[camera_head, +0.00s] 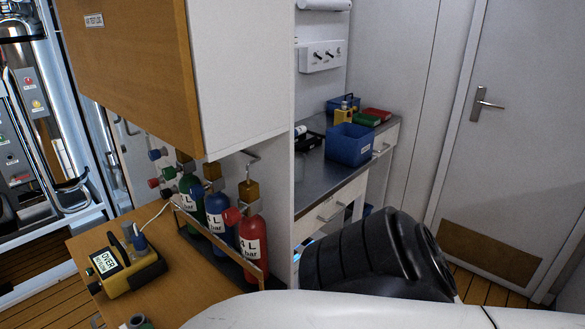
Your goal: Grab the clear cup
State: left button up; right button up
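I do not see a clear cup in the head view. Neither of my grippers shows in it. A smooth white arm link of mine crosses the bottom right, with no fingers in sight. What lies behind it and behind the black ribbed shape above it is hidden.
A wooden bench (188,290) holds a yellow device (130,272) and green, blue and red bottles (253,248) behind a low rail. Above hangs a cabinet (235,75). A grey counter (312,172) beyond carries a blue bin (349,146). A closed door (520,130) stands at right.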

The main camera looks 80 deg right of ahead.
aim_at(300, 158)
jog(key=z, duration=4.35)
jog(key=i, duration=1.85)
jog(key=u, duration=3.75)
